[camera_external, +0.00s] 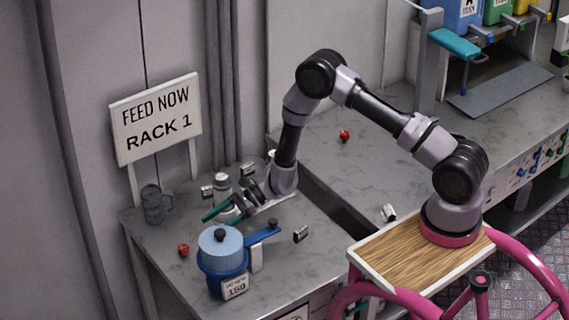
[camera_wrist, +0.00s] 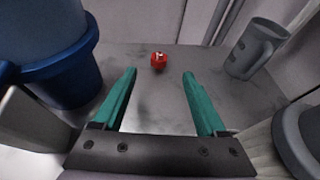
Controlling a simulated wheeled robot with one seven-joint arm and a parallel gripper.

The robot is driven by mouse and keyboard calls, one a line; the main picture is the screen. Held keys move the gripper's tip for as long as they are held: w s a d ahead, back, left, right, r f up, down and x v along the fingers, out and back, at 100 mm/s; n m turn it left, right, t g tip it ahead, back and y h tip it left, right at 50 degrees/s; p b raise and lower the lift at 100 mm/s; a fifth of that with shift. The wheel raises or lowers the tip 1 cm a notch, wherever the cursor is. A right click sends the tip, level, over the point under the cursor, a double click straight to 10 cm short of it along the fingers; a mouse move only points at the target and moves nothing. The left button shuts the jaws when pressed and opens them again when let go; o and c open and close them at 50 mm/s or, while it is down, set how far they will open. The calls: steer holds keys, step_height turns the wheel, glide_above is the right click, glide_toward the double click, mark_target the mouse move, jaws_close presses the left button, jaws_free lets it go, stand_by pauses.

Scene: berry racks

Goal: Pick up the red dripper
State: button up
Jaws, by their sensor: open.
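A small red object, which looks like the red dripper (camera_external: 183,249), lies on the grey table between the blue pot and the grey mug. In the wrist view the red dripper (camera_wrist: 158,61) is centred just beyond the two teal fingertips, with a pale mark on top. My gripper (camera_external: 221,214) is open and empty, low over the table, with its fingers pointing left. In the wrist view the gripper (camera_wrist: 159,74) has its fingers spread on either side of the line to the red dripper, not touching it. A second small red object (camera_external: 344,135) lies on the farther counter.
The blue pot (camera_external: 221,265) stands close to my gripper; it also fills the left of the wrist view (camera_wrist: 72,85). The grey mug (camera_external: 153,207) shows at right there (camera_wrist: 252,49). A white-grey bottle (camera_external: 222,184) and small dark-and-silver pieces (camera_external: 301,234) stand nearby.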

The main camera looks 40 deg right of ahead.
mark_target(180, 251)
steer(key=a+f, duration=0.2)
steer(key=a, duration=0.1)
steer(key=a+f, duration=0.1)
steer(key=shift+w+a+f, duration=0.25)
steer(key=shift+x, duration=3.05)
jaws_close()
